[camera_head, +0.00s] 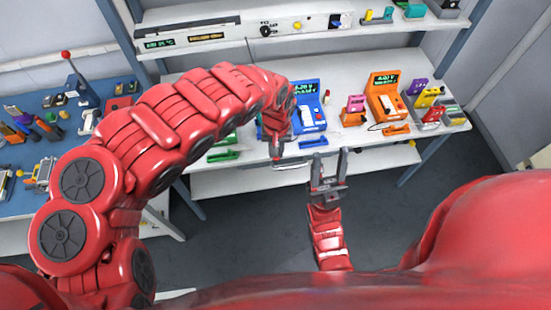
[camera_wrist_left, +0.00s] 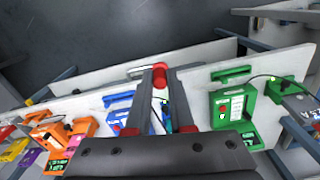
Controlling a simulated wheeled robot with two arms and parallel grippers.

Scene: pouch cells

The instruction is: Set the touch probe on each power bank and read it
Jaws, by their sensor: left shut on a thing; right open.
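My left gripper (camera_head: 276,150) reaches over the front edge of the white bench, in front of the blue meter unit (camera_head: 311,117). In the left wrist view its fingertips (camera_wrist_left: 161,72) are shut on a small red piece (camera_wrist_left: 160,78); I cannot tell if this is the touch probe. My right gripper (camera_head: 327,178) is open and empty, off the bench's front edge. An orange meter unit (camera_head: 383,102) stands to the right. A green unit (camera_wrist_left: 236,112) shows in the left wrist view. Small green (camera_head: 223,155), blue (camera_head: 313,143) and orange (camera_head: 397,129) blocks lie before the units.
The white bench (camera_head: 350,140) has a shelf (camera_head: 290,28) above its back. Coloured packs (camera_head: 425,98) crowd its right end. A blue table (camera_head: 60,140) with tools stands at the left. Open floor (camera_head: 255,220) lies before the bench.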

